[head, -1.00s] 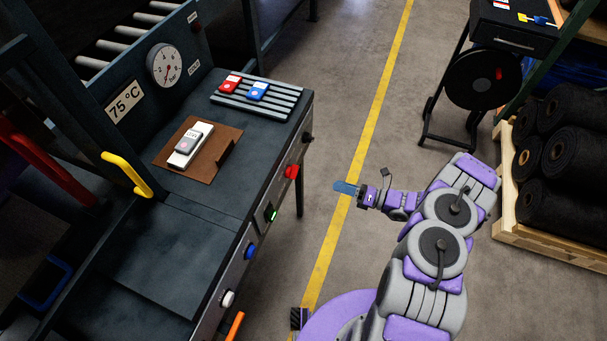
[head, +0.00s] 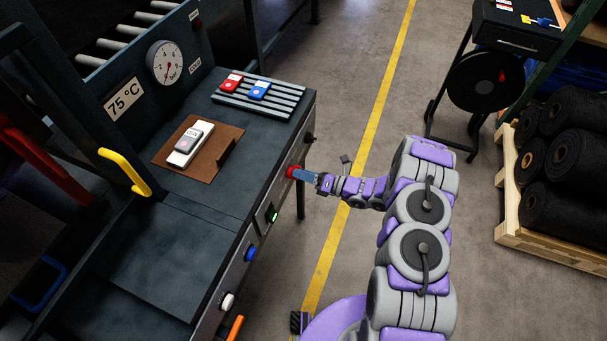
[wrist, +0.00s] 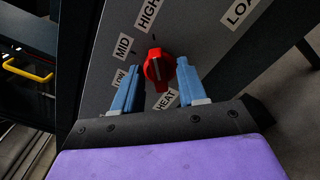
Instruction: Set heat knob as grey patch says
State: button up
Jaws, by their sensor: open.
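The red heat knob (wrist: 159,68) is on the press's front panel, with LOW, MID and HIGH labels around it and a HEAT label (wrist: 165,98) below. Its pointer line is small, so I cannot tell its exact setting. My gripper (wrist: 157,66) is open, with one blue finger on each side of the knob; contact is unclear. In the head view, my gripper (head: 304,175) reaches the knob (head: 292,171) from the right. The grey patch (head: 188,141) lies on a white block on a brown sheet (head: 222,139); its writing is too small to read.
A red patch (head: 231,83) and a blue patch (head: 258,89) lie on a slatted rack (head: 285,107). A pressure gauge (head: 167,63) and a 75 °C sign (head: 124,99) are on the press. Blue (head: 251,253) and white (head: 227,301) buttons sit farther along the panel.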

grip_shut()
dwell(0.3)
jog(key=shift+n, duration=0.3)
jog(key=n+b, duration=0.1)
jog(key=n, duration=0.2)
jog(key=n+b, duration=0.2)
jog(key=n, duration=0.1)
jog(key=n+b, duration=0.1)
jog(key=n, duration=0.2)
jog(key=shift+s+b, duration=0.3)
dwell(0.4)
jog(key=shift+c, duration=0.8)
grip_release()
jog(key=shift+w, duration=0.1)
jog(key=shift+o, duration=0.8)
jog(key=shift+r, duration=0.1)
